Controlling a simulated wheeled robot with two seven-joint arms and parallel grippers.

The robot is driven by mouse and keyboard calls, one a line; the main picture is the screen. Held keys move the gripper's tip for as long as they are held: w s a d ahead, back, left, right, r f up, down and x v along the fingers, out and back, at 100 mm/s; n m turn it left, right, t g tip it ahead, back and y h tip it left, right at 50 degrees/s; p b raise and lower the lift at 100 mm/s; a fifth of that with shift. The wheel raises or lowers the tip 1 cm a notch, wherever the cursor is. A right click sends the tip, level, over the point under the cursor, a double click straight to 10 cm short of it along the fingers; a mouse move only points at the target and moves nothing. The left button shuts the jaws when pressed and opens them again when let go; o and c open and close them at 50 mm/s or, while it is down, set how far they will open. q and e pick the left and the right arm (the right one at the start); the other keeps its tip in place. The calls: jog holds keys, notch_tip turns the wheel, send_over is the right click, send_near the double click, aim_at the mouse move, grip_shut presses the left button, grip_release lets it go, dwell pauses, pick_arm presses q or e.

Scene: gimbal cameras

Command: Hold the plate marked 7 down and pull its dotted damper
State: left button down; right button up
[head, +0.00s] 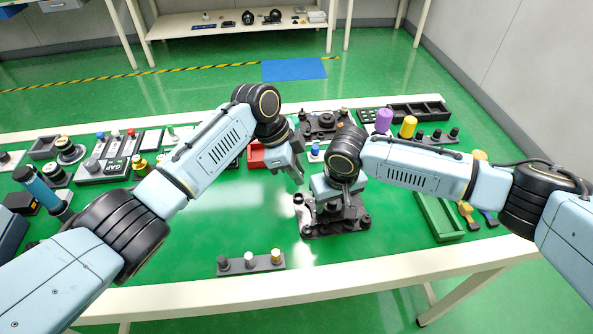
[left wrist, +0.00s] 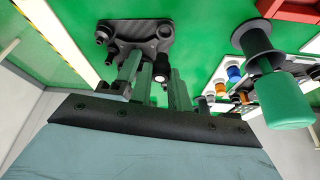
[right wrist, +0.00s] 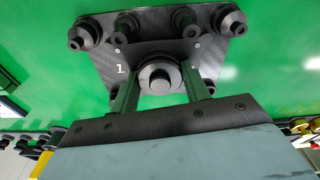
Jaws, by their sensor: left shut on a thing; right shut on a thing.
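The near plate (head: 322,228) is dark, with posts at its corners. My left gripper (head: 297,176) is above and left of the plate. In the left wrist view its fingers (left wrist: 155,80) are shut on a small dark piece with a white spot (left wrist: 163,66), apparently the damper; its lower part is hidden.
A similar dark plate (head: 325,122) lies behind, near the far table edge. A red box (head: 257,156) is beside my left gripper, and a green tray (head: 440,220) stands right. A small rack with pegs (head: 250,264) lies in front.

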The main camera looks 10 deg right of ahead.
jog(key=shift+s+f, duration=0.1)
jog(key=shift+f, duration=0.05)
jog(key=o, duration=1.2)
